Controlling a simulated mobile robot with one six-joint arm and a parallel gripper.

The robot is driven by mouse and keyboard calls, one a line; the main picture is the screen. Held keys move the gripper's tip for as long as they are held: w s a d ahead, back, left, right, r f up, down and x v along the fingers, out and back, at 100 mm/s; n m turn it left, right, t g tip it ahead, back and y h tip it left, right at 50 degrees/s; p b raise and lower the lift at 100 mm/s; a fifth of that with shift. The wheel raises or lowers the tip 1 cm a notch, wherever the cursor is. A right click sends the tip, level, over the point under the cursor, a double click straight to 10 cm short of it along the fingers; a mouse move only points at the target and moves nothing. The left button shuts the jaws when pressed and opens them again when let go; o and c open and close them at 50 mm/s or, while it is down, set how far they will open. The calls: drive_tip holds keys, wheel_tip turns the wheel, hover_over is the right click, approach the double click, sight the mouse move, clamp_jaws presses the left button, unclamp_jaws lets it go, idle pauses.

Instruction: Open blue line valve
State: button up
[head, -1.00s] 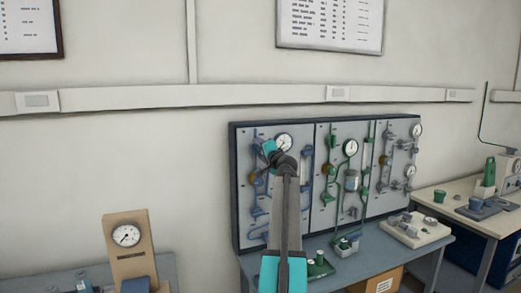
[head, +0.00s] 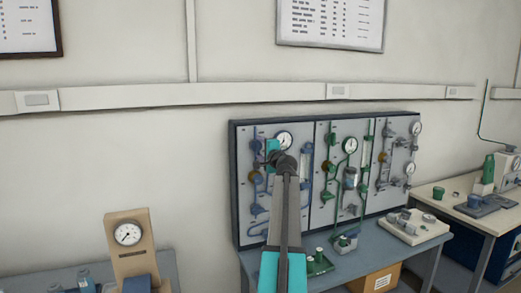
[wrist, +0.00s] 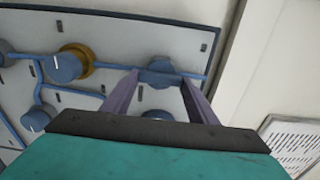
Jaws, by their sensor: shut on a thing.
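The blue line runs along the left section of the grey wall panel (head: 246,190). In the wrist view, the two fingers of my gripper (wrist: 162,84) sit on either side of a blue valve knob (wrist: 159,70) on the blue pipe, shut on it. Another blue knob with a yellow-brown collar (wrist: 65,67) lies left of the held one in the wrist view, and a further blue knob (wrist: 35,120) is lower left.
A round gauge (head: 284,139) sits just above my wrist. The middle panel section carries green pipes (head: 331,168); the right one carries grey fittings. The bench (head: 385,250) below holds a green-fitted block (head: 318,264) and a pale fixture (head: 414,229). A gauge stand (head: 128,234) is at left.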

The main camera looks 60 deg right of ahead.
drive_tip(key=o, duration=1)
drive_tip(key=shift+o, duration=0.2)
drive_tip(key=shift+s, duration=0.15)
drive_tip(key=b+v, duration=0.2)
drive_tip(key=v, duration=1.1)
drive_tip(key=shift+s+a+b, duration=0.25)
drive_tip(key=shift+b, duration=0.15)
